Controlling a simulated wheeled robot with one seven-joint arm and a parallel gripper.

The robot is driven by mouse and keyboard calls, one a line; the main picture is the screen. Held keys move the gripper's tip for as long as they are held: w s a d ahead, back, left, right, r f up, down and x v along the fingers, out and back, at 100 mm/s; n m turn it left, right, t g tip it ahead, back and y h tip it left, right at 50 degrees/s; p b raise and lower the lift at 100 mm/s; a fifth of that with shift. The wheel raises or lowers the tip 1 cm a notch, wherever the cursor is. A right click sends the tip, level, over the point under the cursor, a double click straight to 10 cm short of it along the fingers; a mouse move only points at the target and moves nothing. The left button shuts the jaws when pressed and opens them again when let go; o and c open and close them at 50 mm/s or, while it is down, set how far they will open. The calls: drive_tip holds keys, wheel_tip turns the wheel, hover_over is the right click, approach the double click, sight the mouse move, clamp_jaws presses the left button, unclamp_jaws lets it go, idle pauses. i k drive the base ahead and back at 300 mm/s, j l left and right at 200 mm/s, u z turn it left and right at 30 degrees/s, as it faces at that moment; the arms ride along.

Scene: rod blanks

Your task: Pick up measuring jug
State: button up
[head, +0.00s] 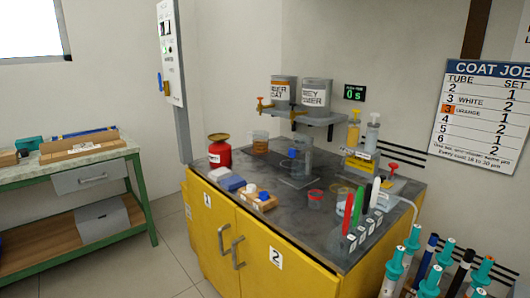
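Two clear vessels on the dark worktop could be the measuring jug; the view is too small to tell which. One is a squat clear vessel with an orange-brown tint (260,143), standing at the back left below the taps. The other is a taller clear vessel (304,156) to its right, on or just behind a flat pale plate (297,181), with a blue part at its left side. Both look upright. My gripper is not in view.
The worktop (275,219) tops a yellow cabinet (240,245). A red can (219,151) stands at the left, with blocks in front. Two tanks with taps (300,92) hang above. Coloured upright rods (357,208) crowd the right front. A green-framed bench (95,170) stands left.

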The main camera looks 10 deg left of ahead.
sight(260, 138)
drive_tip(key=i+j, duration=0.2)
drive_tip(key=j, duration=0.2)
drive_tip(key=i+j, duration=0.2)
drive_tip(key=j, duration=0.15)
drive_tip(key=i+j+z, duration=0.1)
drive_tip(key=j, duration=0.3)
drive_tip(key=i+j, duration=0.45)
drive_tip(key=j, duration=0.3)
drive_tip(key=i+j+z, duration=0.1)
drive_tip(key=j, duration=0.3)
drive_tip(key=i+j, duration=0.1)
drive_tip(key=j, duration=0.45)
drive_tip(key=i+j, duration=0.15)
drive_tip(key=j, duration=0.35)
drive_tip(key=i+j+z, duration=0.1)
drive_tip(key=j, duration=0.45)
drive_tip(key=i+j, duration=0.1)
drive_tip(key=j, duration=0.4)
drive_tip(key=i+j, duration=0.1)
drive_tip(key=j, duration=0.45)
drive_tip(key=i+j, duration=0.1)
drive_tip(key=j, duration=0.45)
drive_tip(key=z, duration=0.05)
